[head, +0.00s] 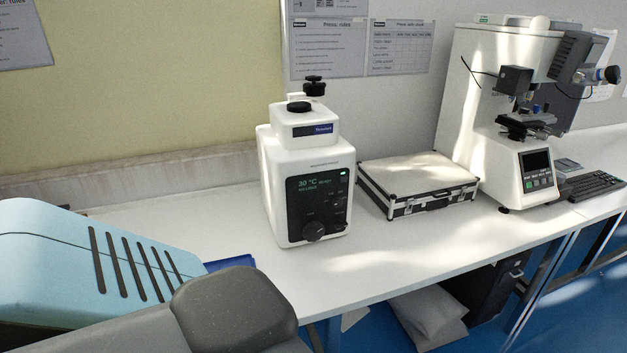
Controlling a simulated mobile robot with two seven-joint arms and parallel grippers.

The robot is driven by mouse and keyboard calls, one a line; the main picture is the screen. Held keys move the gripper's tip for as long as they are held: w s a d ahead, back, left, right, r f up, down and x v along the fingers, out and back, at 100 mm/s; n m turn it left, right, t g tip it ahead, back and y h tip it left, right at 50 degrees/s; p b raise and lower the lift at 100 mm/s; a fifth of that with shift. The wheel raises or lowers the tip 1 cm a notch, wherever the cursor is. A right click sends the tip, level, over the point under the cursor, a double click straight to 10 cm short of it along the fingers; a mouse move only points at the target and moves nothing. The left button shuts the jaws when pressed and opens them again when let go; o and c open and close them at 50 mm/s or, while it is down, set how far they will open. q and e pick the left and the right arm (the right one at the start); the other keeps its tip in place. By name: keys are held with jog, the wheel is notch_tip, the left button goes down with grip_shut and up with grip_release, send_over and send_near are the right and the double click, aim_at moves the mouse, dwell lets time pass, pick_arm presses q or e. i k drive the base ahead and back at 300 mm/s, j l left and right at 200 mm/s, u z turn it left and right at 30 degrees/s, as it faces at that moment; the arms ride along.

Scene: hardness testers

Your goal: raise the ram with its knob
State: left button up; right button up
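The white press (292,180) stands upright on the bench in the middle of the head view. A black knob (314,88) sits at the top of it, above and slightly behind a round black cap (299,106). I cannot tell whether the ram itself shows or how high it stands. The front panel (318,205) is dark with a lit display reading 30 °C and a black dial (314,231) below. Neither of my grippers is in view, and nothing touches the knob.
A black-and-white case (418,180) lies to the right of the press. A white tester with a microscope stage (527,125) stands farther right, beside a keyboard (594,185). A light-blue slotted housing (60,250) fills the lower left. The bench front (345,275) before the press is clear.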

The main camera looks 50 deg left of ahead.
aim_at(312, 231)
jog(key=u, duration=1.05)
jog(key=i+l+u, duration=0.1)
jog(key=u, duration=0.35)
jog(key=l+u, duration=0.15)
jog(key=u, duration=0.25)
jog(key=i+l+u, duration=0.1)
jog(key=u, duration=0.35)
jog(key=l+u, duration=0.75)
jog(key=k+l+u, duration=0.15)
jog(key=l, duration=0.2)
jog(key=l+u, duration=0.1)
jog(key=l, duration=0.2)
jog(key=k+l+u, duration=0.15)
jog(key=l, duration=0.15)
jog(key=k+l, duration=0.1)
jog(key=l, duration=0.2)
jog(key=k+l, duration=0.1)
jog(key=l, duration=0.2)
jog(key=k+l, duration=0.1)
jog(key=l, duration=0.2)
